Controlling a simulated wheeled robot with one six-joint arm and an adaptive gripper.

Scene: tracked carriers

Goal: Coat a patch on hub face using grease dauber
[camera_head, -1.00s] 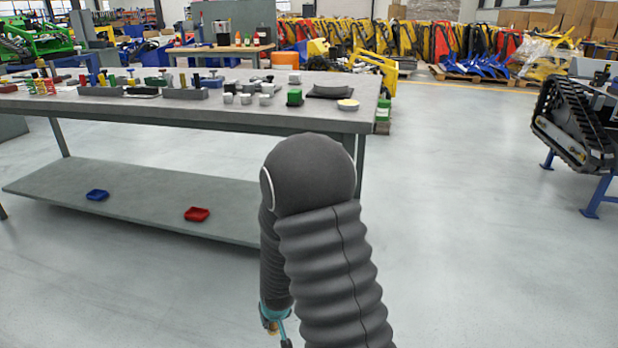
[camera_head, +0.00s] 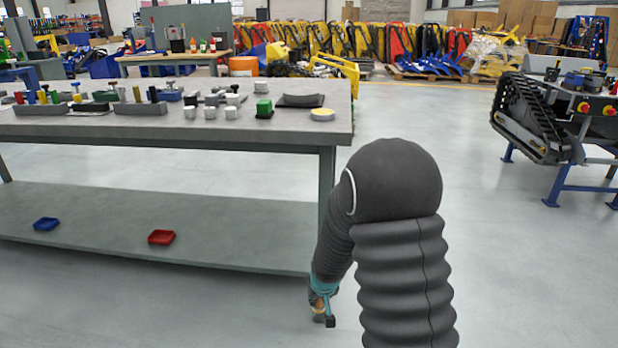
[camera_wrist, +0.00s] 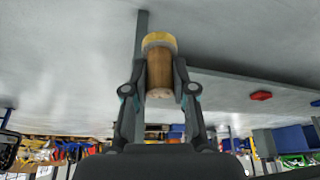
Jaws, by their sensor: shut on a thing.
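My gripper (camera_wrist: 160,88) is shut on a short wooden cylinder with a yellowish, pale-banded end, which looks like the grease dauber (camera_wrist: 159,68). The yellowish end points away from the palm, and the fingers press on both sides of the wood. In the head view my gripper (camera_head: 322,308) hangs low, beside the right end of the workbench, with the dauber small and partly hidden in it. A tracked carrier (camera_head: 530,112) rests on a blue stand at the right, well apart from my gripper. I cannot make out a hub face or any grease on it.
The grey workbench (camera_head: 230,130) at the left holds blocks, several white cups and a round tin with a yellow top (camera_head: 322,114). A red tray (camera_head: 161,237) and a blue tray (camera_head: 46,224) lie on its lower shelf. The floor between bench and carrier is clear.

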